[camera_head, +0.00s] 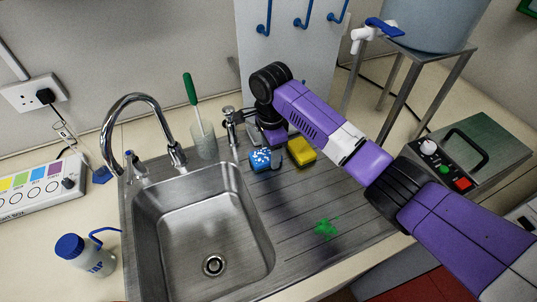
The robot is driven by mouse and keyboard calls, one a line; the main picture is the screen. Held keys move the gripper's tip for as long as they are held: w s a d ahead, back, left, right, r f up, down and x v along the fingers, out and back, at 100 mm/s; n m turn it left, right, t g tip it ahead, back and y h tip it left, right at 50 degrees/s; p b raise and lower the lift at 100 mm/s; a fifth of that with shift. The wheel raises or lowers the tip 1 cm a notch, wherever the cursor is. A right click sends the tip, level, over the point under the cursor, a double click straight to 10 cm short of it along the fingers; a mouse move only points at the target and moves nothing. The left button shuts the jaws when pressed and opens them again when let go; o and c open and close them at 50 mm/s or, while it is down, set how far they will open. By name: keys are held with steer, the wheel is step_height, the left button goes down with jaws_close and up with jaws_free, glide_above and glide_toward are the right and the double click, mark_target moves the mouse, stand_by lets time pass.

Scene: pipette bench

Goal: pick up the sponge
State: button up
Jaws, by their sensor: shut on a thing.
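A blue block with white specks, seemingly a sponge (260,160), is at the back of the ridged steel drainboard, right of the sink basin. A yellow sponge-like block (301,151) lies just right of it. My gripper (269,157) reaches down from the purple arm at the blue block. One dark finger shows against the blue block's right side, between the two blocks; the other finger is hidden. The gripper appears shut on the blue block. I cannot tell whether the block is lifted or touching the board.
The sink basin (205,226) and curved tap (132,104) are left. A beaker with a green-handled brush (203,140) stands behind the basin. A green splat (326,229) marks the otherwise clear front drainboard. A metal stand (422,98) and a box with a black handle (478,160) are right.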

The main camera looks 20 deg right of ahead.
steer(key=shift+r, duration=0.1)
steer(key=shift+s+r, duration=0.15)
steer(key=r, duration=0.6)
steer(key=shift+s+d+r+b, duration=0.1)
steer(key=shift+s+r+b, duration=0.25)
steer(key=shift+r, duration=0.05)
steer(key=s+p, duration=0.6)
steer(key=s, duration=1.3)
steer(key=shift+f, duration=0.15)
